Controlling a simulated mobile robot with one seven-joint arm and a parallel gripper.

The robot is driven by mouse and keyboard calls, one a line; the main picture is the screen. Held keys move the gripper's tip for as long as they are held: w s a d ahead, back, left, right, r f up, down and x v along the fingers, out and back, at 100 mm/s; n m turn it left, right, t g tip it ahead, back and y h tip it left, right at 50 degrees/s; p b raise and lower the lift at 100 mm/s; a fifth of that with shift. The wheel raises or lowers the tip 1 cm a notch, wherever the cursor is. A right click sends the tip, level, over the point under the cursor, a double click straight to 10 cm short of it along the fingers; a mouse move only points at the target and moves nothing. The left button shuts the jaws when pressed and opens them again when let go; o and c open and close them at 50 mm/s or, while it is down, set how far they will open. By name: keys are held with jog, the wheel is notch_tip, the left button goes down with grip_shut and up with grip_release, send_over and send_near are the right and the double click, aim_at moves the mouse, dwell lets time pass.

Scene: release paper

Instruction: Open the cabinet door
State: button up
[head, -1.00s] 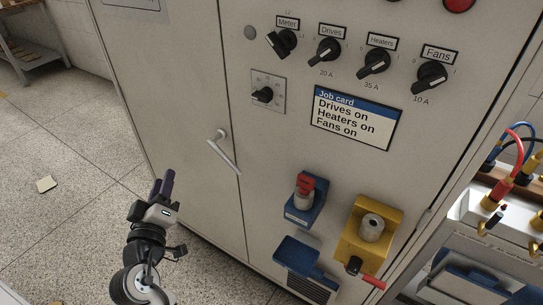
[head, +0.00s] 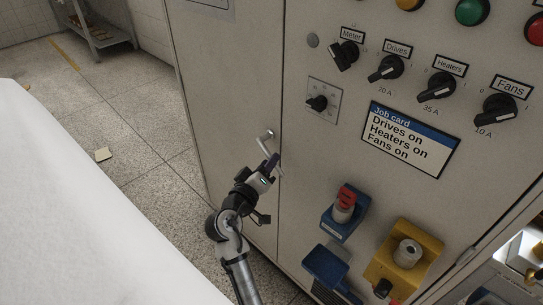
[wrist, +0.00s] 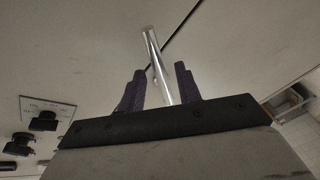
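The grey cabinet door (head: 226,60) is flush with the cabinet front, with its seam just right of the handle. The metal lever handle (head: 265,135) slants down to the right; its lower part is hidden by my gripper in the head view. My gripper (head: 272,164) is at the handle. In the wrist view, the handle (wrist: 153,52) runs between the two dark fingers of my gripper (wrist: 160,84). The fingers stand apart, with a visible gap on each side of the bar.
Right of the door, the panel carries black rotary knobs (head: 388,67), a job card (head: 411,139), a blue holder with a red-topped part (head: 342,211) and a yellow box (head: 405,258). Floor (head: 120,120) shows left of the cabinet. A large white shape fills the lower left.

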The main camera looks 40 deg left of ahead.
jog(key=shift+x, duration=1.25)
grip_shut()
